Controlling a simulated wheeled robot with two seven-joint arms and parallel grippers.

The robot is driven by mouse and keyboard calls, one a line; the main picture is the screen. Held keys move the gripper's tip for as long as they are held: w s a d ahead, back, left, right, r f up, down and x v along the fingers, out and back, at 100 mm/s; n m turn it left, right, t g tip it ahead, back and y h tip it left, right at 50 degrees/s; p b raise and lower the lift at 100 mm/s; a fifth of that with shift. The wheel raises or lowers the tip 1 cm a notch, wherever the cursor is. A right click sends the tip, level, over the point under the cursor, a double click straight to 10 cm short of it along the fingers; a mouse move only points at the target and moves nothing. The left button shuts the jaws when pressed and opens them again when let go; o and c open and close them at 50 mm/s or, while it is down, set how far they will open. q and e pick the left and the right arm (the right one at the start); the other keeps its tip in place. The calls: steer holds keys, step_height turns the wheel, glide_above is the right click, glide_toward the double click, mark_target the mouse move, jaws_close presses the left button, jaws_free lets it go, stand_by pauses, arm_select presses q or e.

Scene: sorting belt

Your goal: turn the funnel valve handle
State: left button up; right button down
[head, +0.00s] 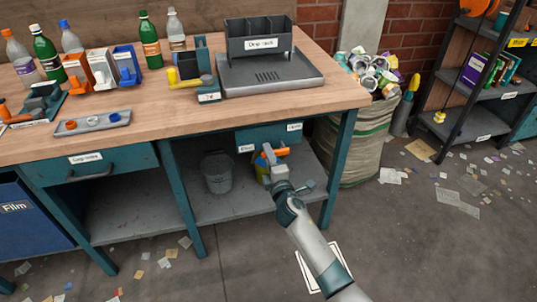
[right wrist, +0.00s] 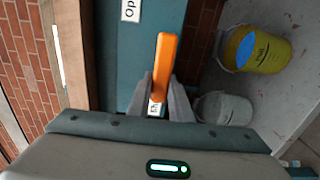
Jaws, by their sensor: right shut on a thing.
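The orange valve handle (head: 282,152) sits at the front of a teal panel (head: 262,138) under the right part of the bench. One label on the panel, at its upper right, reads "Open"; another sits at its lower left. My right gripper (head: 270,160) is at the handle. In the right wrist view the handle (right wrist: 164,60) stands upright in the picture, with its lower end between the fingers of my right gripper (right wrist: 167,98), which is shut on it. The funnel itself is not clearly visible. My left gripper is not in view.
A yellow bucket (right wrist: 266,48) with blue inside and a grey bucket (head: 217,172) stand below the panel. A bench leg (head: 337,170) is just right of the handle. A full sack (head: 362,150) stands farther right. The floor in front has scattered paper.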

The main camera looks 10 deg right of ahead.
steer(key=c, duration=1.6)
jaws_free()
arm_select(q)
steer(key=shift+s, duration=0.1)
arm_select(e)
steer(key=shift+s, duration=0.1)
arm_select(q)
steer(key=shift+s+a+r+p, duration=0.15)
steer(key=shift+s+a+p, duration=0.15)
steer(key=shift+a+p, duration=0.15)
arm_select(e)
steer(key=shift+s+d, duration=0.15)
steer(key=shift+s, duration=4.2)
steer(key=shift+s+d, duration=0.1)
steer(key=shift+s, duration=4.2)
